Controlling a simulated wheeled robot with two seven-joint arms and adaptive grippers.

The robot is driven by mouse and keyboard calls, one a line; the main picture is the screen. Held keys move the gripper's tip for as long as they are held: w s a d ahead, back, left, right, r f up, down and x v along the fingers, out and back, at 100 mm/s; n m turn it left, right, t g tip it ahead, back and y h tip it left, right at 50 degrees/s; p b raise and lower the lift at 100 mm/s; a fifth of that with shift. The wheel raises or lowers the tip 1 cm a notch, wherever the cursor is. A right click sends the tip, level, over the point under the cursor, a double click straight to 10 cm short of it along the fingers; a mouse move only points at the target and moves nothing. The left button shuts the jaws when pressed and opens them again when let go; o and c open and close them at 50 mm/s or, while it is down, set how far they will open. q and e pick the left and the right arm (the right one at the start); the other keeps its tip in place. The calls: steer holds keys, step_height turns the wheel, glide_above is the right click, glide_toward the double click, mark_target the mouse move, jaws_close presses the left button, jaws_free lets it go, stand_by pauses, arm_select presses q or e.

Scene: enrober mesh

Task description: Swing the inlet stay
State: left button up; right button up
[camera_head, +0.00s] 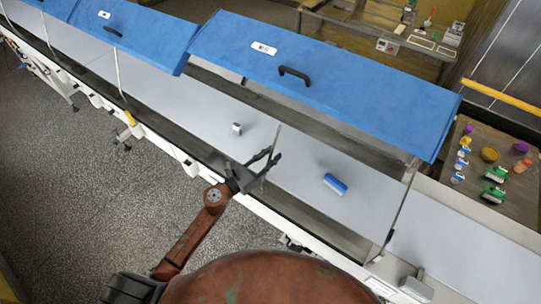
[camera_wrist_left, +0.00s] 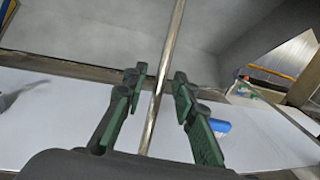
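A thin metal rod, likely the stay (camera_head: 277,138), stands tilted at the near edge of the conveyor, below the blue lid (camera_head: 330,75) with its black handle. In the left wrist view the rod (camera_wrist_left: 171,45) runs from top to bottom between my fingers. My left gripper (camera_head: 262,164) is open around the rod. In the left wrist view its green fingers (camera_wrist_left: 159,84) stand on both sides of the rod, with a gap showing on each side. The rod's lower end is hidden behind the gripper. My right gripper is not in view.
A blue and white brush (camera_head: 335,184) and a small metal block (camera_head: 237,129) lie on the pale belt. Another upright bar (camera_head: 403,208) stands under the lid's right end. A table (camera_head: 515,208) with bottles and coloured items is at the right. The floor at left is clear.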

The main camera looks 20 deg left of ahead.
arm_select(q)
jaws_close()
stand_by(0.5)
steer(key=shift+w+a+n+b, duration=0.2)
steer(key=shift+a+n+b, duration=0.2)
steer(key=shift+a+b, duration=0.15)
steer(key=shift+w+a+n+b, duration=0.2)
steer(key=shift+a+n+b, duration=0.2)
steer(key=shift+a, duration=0.2)
steer(key=shift+c, duration=0.7)
jaws_free()
steer(key=shift+a, duration=0.1)
steer(key=shift+o, duration=1.1)
